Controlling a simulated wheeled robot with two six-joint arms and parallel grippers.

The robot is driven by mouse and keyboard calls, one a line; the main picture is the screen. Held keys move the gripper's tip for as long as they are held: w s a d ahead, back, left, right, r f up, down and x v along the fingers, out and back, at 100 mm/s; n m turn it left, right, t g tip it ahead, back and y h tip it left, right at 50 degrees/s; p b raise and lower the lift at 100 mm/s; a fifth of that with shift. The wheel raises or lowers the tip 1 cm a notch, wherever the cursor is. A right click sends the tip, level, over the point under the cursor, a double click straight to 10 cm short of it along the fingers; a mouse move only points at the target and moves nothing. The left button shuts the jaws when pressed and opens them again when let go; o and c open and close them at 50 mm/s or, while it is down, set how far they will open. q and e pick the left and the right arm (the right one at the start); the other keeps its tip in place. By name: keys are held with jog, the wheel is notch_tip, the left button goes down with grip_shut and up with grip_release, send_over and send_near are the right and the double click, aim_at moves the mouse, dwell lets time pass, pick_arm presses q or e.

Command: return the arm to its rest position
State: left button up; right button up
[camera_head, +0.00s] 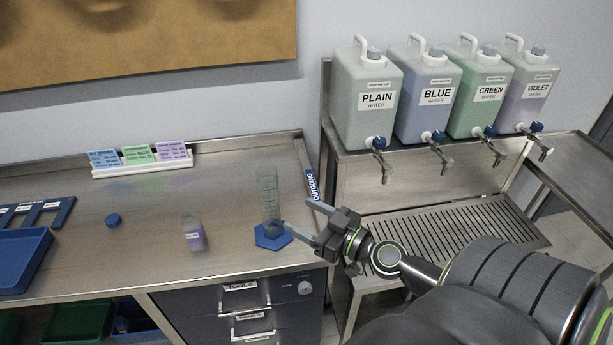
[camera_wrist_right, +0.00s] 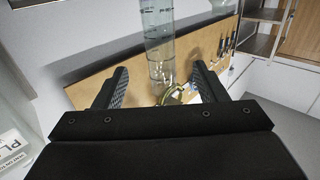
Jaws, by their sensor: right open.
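My right gripper (camera_head: 297,215) is open, at the right edge of the steel worktop, its fingers pointing left toward a clear graduated cylinder (camera_head: 268,195). The cylinder stands upright on a blue hexagonal base (camera_head: 272,240). In the right wrist view the cylinder (camera_wrist_right: 158,45) shows beyond and between the spread fingers of the gripper (camera_wrist_right: 160,80); nothing is held between them. I cannot tell the exact gap between fingertips and cylinder. My right arm reaches in from the lower right. My left gripper is in neither view.
A small labelled bottle (camera_head: 193,233) and a blue cap (camera_head: 113,220) are on the worktop (camera_head: 150,260). A blue tray (camera_head: 22,262) is at left, a card rack (camera_head: 142,160) at the back. Several water jugs (camera_head: 366,95) with taps stand above a drain grate (camera_head: 450,232).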

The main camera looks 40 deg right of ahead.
dwell(0.4)
jog(key=s+a+f+n+g+y, duration=0.2)
jog(key=s+a+f+n+g, duration=0.1)
jog(key=s+a+f+g, duration=0.65)
jog(key=s+d+f+m+g+h, duration=0.35)
jog(key=s+d+m+h, duration=0.2)
jog(key=s+h, duration=0.35)
notch_tip(320, 180, down, 24)
jog(key=d+r+g+y, duration=0.1)
jog(key=d+g, duration=0.1)
jog(key=s+a+f+g, duration=0.1)
jog(key=s+f, duration=1.5)
jog(key=f, duration=0.1)
jog(key=shift+a+m+y, duration=0.3)
jog(key=shift+a+m, duration=0.1)
jog(key=shift+m, duration=0.05)
